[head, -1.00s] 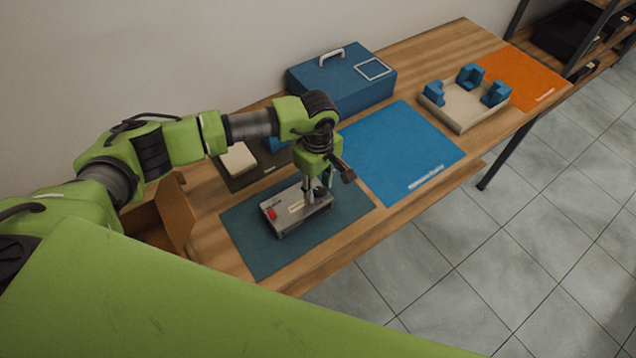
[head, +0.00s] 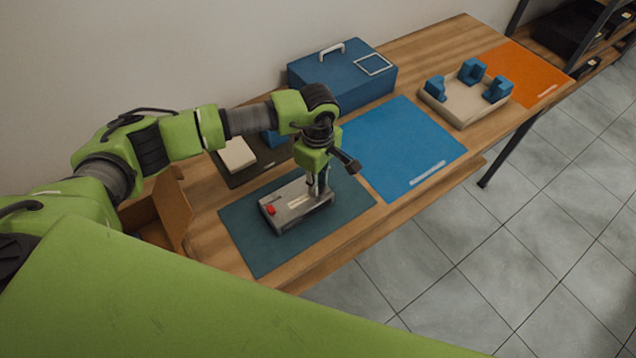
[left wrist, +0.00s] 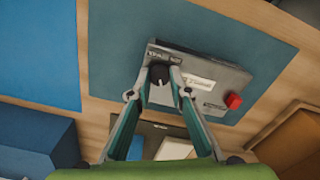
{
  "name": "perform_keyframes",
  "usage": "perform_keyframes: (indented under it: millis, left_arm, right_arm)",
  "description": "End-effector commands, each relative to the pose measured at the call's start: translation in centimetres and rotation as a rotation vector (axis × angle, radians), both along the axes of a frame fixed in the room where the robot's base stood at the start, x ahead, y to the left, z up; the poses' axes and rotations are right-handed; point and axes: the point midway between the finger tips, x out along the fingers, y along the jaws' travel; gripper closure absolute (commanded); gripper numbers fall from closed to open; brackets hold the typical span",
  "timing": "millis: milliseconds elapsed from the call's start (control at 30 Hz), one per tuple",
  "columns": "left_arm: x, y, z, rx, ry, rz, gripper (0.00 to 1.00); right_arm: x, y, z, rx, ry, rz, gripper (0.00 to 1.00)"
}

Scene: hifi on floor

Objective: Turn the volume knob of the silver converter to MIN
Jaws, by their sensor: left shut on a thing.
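The silver converter (head: 290,209) lies on a dark teal mat (head: 250,239), with a red button on its left end in the head view. It also shows in the left wrist view (left wrist: 213,72), with a pale label and the red button (left wrist: 233,101). My left gripper (head: 318,192) points down at the converter's right end. In the left wrist view its fingers (left wrist: 160,86) are shut around the dark volume knob (left wrist: 159,74). A pale mark shows on the knob; the fingers partly hide it and the print around it. My right gripper is not in view.
A blue case (head: 340,82) stands at the back against the wall. A blue mat (head: 403,150), a beige tray with blue blocks (head: 462,108) and an orange mat (head: 522,72) lie to the right. An open cardboard box (head: 172,212) is at the left.

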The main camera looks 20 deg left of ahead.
Motion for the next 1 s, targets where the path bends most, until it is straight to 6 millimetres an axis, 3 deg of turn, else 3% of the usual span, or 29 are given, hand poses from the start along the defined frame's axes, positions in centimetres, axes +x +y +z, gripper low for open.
perform_keyframes:
  millis: [300,1000]
  left_arm:
    - [0.0,0.1,-0.5,0.002,-0.001,0.282,1.00]
    - [-0.1,0.0,-0.4,0.000,-0.002,0.947,1.00]
  right_arm:
    - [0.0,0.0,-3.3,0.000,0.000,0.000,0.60]
    - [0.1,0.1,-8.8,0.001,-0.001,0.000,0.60]
